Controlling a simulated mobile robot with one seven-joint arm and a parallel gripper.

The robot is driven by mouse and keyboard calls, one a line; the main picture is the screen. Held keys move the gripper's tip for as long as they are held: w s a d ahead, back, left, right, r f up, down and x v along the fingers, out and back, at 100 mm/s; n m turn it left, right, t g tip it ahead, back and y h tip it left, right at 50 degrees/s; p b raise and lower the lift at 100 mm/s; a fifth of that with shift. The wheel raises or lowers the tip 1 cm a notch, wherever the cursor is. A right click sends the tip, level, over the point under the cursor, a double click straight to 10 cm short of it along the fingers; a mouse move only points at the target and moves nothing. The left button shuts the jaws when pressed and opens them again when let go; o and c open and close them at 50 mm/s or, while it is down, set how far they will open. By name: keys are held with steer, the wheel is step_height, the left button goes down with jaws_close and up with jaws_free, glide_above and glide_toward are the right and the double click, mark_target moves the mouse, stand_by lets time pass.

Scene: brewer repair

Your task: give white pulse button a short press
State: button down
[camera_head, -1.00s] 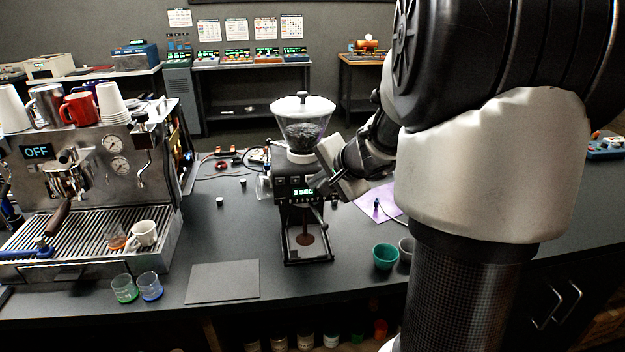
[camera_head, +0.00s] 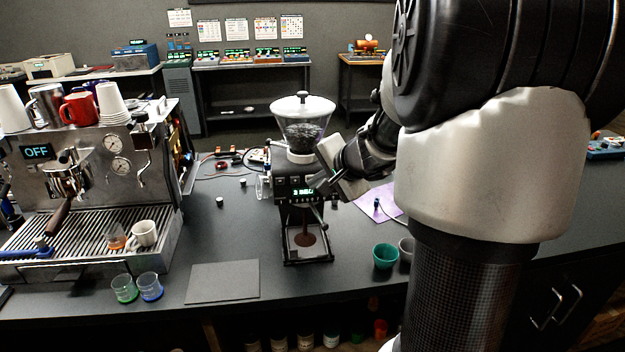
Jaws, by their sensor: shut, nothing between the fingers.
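The coffee grinder (camera_head: 290,185) stands on the dark counter with a clear bean hopper (camera_head: 302,128) on top. Its front panel carries a small lit green display (camera_head: 303,192), partly covered by my gripper. Brown grounds (camera_head: 304,238) show in the tray below. My gripper (camera_head: 316,182) is shut and empty, its tips at the right part of the grinder's front panel, beside the display. I cannot make out the white pulse button; the fingers may hide it. Whether the tips touch the panel cannot be told.
An espresso machine (camera_head: 95,150) reading OFF stands at the left. Two small glasses (camera_head: 150,287) and a grey mat (camera_head: 222,282) lie in front. A teal cup (camera_head: 385,256) stands right of the grinder. My arm fills the right side.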

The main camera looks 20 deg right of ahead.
steer(key=shift+s, duration=0.1)
steer(key=shift+s+a+b, duration=0.25)
steer(key=shift+s+b, duration=0.2)
steer(key=shift+s, duration=0.25)
steer(key=s+b, duration=0.1)
steer(key=s, duration=0.1)
steer(key=s+a, duration=0.1)
steer(key=s, duration=0.1)
steer(key=shift+s+a+b, duration=0.15)
steer(key=shift+s+b, duration=0.2)
steer(key=shift+s, duration=0.05)
